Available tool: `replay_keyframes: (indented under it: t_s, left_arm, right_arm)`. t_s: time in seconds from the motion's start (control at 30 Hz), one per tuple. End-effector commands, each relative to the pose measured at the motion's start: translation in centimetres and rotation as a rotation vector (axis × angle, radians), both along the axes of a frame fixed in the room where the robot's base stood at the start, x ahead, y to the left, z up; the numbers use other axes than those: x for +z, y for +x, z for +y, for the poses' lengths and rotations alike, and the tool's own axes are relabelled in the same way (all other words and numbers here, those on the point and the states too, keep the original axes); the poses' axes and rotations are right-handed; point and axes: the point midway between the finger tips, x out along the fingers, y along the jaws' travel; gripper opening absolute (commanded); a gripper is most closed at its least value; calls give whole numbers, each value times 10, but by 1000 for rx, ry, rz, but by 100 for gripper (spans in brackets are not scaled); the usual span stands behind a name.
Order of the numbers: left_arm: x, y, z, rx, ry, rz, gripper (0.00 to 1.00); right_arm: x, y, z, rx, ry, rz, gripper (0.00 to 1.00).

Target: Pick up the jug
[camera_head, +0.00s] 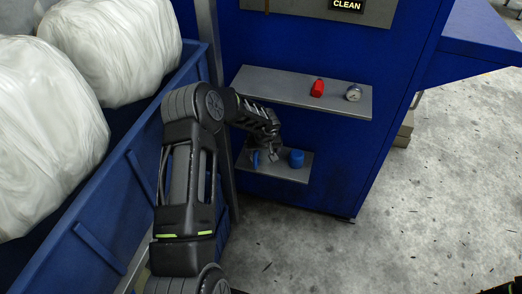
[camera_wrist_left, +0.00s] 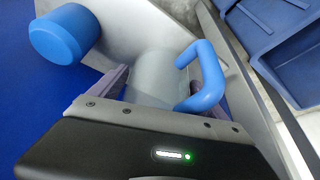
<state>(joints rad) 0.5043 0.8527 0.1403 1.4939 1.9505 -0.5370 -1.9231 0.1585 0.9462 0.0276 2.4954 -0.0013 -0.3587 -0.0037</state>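The jug (camera_wrist_left: 155,78) has a pale grey, see-through body and a blue loop handle, seen in the left wrist view. In the head view its blue handle (camera_head: 255,159) shows on a small low shelf, and the body is mostly hidden by my left gripper (camera_head: 270,150). In the left wrist view the fingers of my left gripper (camera_wrist_left: 170,95) are spread wide, with the jug between or just beyond them. Whether a finger touches it cannot be told.
A blue cylinder (camera_head: 296,158) stands close beside the jug on the small shelf (camera_head: 290,174). Above is a wider shelf (camera_head: 300,94) with a red item (camera_head: 317,88) and a gauge (camera_head: 354,93). A blue bin (camera_head: 100,215) with white bags (camera_head: 115,45) stands left.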

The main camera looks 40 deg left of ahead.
Motion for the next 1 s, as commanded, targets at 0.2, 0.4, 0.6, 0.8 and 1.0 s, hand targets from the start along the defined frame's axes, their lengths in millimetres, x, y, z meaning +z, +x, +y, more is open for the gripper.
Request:
replay_keyframes:
  t_s: [0.2,0.4,0.6,0.8,1.0]
  left_arm:
    - [0,0,0,0,0,0,68]
    - [0,0,0,0,0,0,52]
    - [0,0,0,0,0,0,35]
    - [0,0,0,0,0,-1,29]
    - [3,0,0,0,0,-1,29]
  right_arm:
    - [0,0,0,0,0,0,36]
    - [0,0,0,0,0,0,36]
    - [0,0,0,0,0,0,36]
    - [0,0,0,0,0,0,36]
    - [1,0,0,0,0,0,36]
